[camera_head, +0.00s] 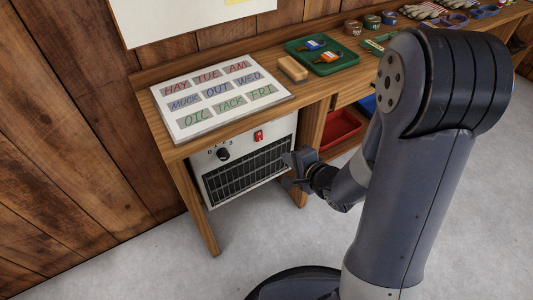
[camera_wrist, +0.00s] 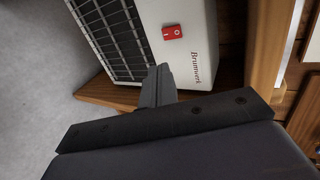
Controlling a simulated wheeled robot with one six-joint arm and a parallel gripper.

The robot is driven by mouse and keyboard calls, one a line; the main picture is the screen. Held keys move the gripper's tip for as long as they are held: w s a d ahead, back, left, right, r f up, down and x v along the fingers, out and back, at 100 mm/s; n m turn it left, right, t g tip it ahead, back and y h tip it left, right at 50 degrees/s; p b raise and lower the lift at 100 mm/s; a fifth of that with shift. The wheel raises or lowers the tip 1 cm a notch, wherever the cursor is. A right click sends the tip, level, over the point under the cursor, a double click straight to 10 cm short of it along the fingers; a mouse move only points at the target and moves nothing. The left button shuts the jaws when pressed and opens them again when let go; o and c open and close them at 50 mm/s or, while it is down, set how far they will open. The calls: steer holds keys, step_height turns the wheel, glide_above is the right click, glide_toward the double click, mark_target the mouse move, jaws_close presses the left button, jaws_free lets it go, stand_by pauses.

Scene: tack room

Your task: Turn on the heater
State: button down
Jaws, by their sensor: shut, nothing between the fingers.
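The heater (camera_head: 240,170) is a white box with a dark grille, standing under the left end of the wooden bench. Its front has a black knob (camera_head: 223,154) with a numbered scale and a red rocker switch (camera_head: 258,135). My gripper (camera_head: 288,172) is shut and empty in front of the right side of the heater, below the switch. In the wrist view its closed fingers (camera_wrist: 158,75) point toward the panel, apart from the switch.
A bench leg (camera_head: 312,140) stands just right of the heater. On the bench (camera_head: 340,78) are a label board (camera_head: 215,92), a wooden block (camera_head: 293,68) and a green tray (camera_head: 322,62). A red bin (camera_head: 340,128) sits on the lower shelf. The floor in front is clear.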

steer(key=shift+s+d+f+t+b, duration=0.1)
steer(key=shift+s+f+t+b, duration=0.2)
steer(key=shift+f+b, duration=0.55)
steer(key=shift+r, duration=0.2)
steer(key=b, duration=0.6)
glide_toward(260, 140)
steer(key=x, duration=0.5)
steer(key=shift+w+f, duration=0.1)
steer(key=shift+f, duration=0.35)
steer(key=shift+w+a, duration=0.3)
steer(key=shift+w, duration=0.15)
steer(key=shift+p, duration=0.3)
